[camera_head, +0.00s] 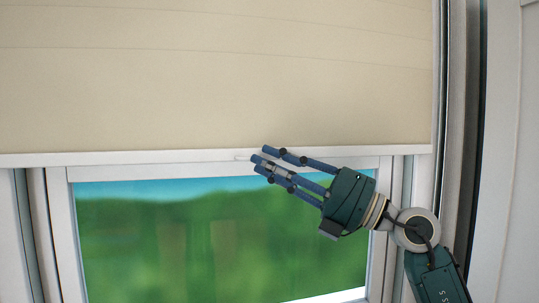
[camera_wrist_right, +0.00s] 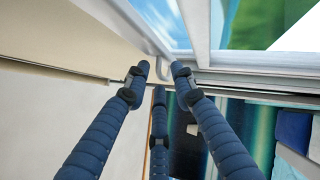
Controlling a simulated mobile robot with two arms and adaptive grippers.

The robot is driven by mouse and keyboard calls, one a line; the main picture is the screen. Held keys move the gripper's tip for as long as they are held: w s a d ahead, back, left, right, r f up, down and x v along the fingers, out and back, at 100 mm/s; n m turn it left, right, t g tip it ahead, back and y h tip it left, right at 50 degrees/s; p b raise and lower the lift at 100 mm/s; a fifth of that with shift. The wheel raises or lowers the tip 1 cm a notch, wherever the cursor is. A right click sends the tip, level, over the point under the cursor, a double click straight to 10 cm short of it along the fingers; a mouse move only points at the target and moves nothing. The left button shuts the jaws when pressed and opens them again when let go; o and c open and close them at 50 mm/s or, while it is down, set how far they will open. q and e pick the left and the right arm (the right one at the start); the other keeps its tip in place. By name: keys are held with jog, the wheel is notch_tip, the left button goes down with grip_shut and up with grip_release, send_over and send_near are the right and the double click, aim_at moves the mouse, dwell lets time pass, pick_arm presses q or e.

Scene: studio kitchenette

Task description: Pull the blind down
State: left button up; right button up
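The beige blind (camera_head: 215,75) covers the upper part of the window in the head view, with a white bottom bar (camera_head: 120,158) across its lower edge. A small pale tab (camera_head: 245,156) shows on the bar near its middle. My right gripper (camera_head: 261,158) reaches in from the lower right, its blue fingertips in front of the bar and just right of the tab. In the right wrist view its fingers (camera_wrist_right: 159,76) are spread, with a gap between the tips and nothing clearly held. Whether a fingertip touches the bar cannot be told. My left gripper is not in view.
Below the bar the window glass (camera_head: 200,240) is uncovered and shows blurred greenery. The white window frame (camera_head: 58,230) surrounds it. A dark vertical strip and a pale wall (camera_head: 508,150) stand at the right, close to my right arm.

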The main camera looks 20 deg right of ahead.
jog(key=shift+a, duration=0.1)
grip_shut()
